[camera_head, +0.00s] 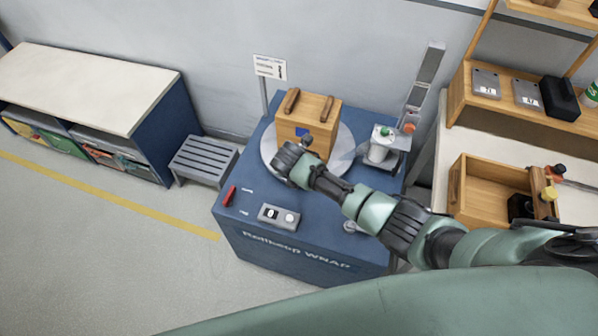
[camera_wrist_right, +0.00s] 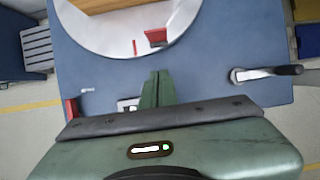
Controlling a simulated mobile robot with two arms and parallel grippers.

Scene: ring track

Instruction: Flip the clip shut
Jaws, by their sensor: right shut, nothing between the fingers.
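My right gripper (camera_head: 284,162) is over the turntable (camera_head: 343,157), in front of the wooden box (camera_head: 316,111). In the wrist view its green fingers (camera_wrist_right: 157,88) are together and empty, just outside the turntable's pale rim (camera_wrist_right: 95,42). A small red piece (camera_wrist_right: 156,36) stands on the turntable ahead of the fingertips, apart from them; I cannot tell whether it is the clip. A small dark fitting (camera_head: 307,139) shows at the box's front, partly behind my wrist. My left gripper is not in view.
A switch panel (camera_head: 279,216) and a red marker (camera_head: 229,196) are on the blue table's front. A grey handle (camera_wrist_right: 265,73) lies to the right in the wrist view. A white device (camera_head: 383,142) stands right of the turntable. A grey stool (camera_head: 203,161) is left.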

